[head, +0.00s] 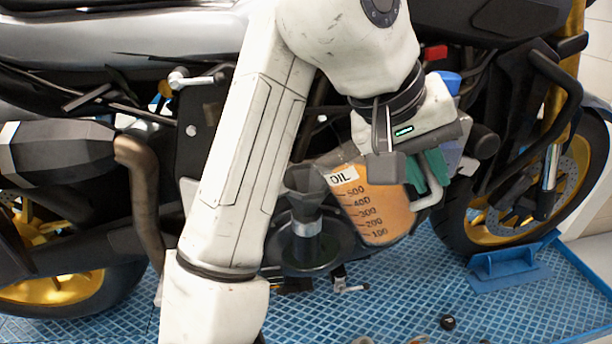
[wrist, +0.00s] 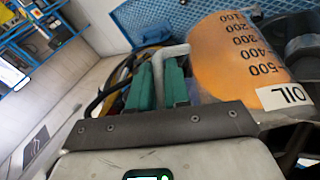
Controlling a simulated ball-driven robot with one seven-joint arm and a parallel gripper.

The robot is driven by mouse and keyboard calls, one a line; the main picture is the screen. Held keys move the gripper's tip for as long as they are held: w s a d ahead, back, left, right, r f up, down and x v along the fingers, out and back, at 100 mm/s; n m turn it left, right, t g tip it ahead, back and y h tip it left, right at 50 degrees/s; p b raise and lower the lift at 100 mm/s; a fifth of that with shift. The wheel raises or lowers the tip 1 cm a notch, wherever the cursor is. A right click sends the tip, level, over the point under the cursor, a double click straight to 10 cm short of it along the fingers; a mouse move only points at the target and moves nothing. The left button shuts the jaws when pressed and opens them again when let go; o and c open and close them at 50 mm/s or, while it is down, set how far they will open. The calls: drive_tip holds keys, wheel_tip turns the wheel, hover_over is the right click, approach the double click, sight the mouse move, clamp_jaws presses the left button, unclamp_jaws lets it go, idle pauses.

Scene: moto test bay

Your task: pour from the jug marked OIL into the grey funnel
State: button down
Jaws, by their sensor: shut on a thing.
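The jug marked OIL (head: 377,212) is clear with orange liquid and a printed scale. It is tilted, its top leaning left towards the grey funnel (head: 303,180). The funnel sits upright in front of the motorcycle, just left of the jug's upper edge. No stream of liquid shows, and I cannot tell whether jug and funnel touch. My gripper (head: 428,172) is right of the jug, its green fingers shut on the jug's handle. In the wrist view, the green fingers (wrist: 162,84) flank the pale handle (wrist: 172,52), beside the jug (wrist: 238,62).
The motorcycle stands close behind, its front wheel (head: 470,215) at the right. A blue wheel chock (head: 508,266) lies by that wheel on the blue grid floor (head: 400,300). A small black item (head: 447,322) lies on the floor in front. My arm covers the middle left.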

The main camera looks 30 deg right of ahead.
sight(404, 201)
drive_tip(key=shift+w+a+r+g+h, duration=0.2)
drive_tip(key=shift+w+r+g+h, duration=0.05)
drive_tip(key=shift+r+g+h, duration=0.4)
idle(3.4)
drive_tip(key=shift+w+a+r+n+g+h, duration=0.15)
drive_tip(key=shift+w+r+n+g+h, duration=0.1)
drive_tip(key=shift+r, duration=0.15)
drive_tip(key=shift+w+a+r+n+g+h, duration=0.1)
drive_tip(key=shift+a+r+n+g, duration=0.1)
drive_tip(key=shift+r, duration=0.2)
idle(3.2)
